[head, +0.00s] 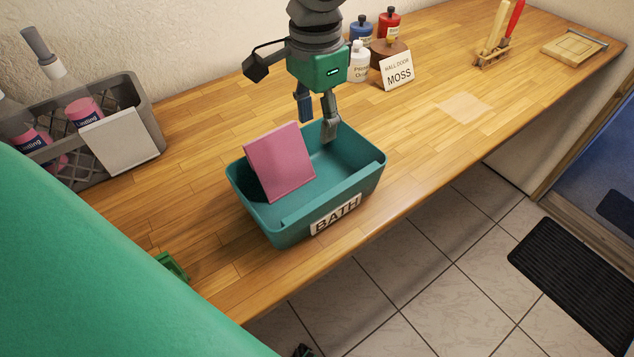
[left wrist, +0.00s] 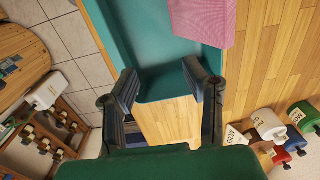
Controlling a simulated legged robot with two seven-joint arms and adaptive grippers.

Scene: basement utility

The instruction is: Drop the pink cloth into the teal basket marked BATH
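The pink cloth (head: 281,162) is a folded, flat rectangle. It stands tilted inside the teal basket at its left end, with its top above the rim. It also shows at the top of the left wrist view (left wrist: 203,22). The teal basket (head: 345,192) sits on the wooden counter, with a BATH label (head: 336,214) on its front. My left gripper (head: 318,124) points down over the basket's back rim, to the right of the cloth and apart from it. Its fingers are spread with nothing held between them (left wrist: 163,82). My right gripper does not show.
A grey crate (head: 146,98) with pink bottles and a blank card stands at the back left. Several paint bottles (head: 359,62) and a MOSS card (head: 397,72) stand behind the basket. Counter to the basket's right is clear around a pale patch (head: 465,107). The front edge (head: 330,246) is close.

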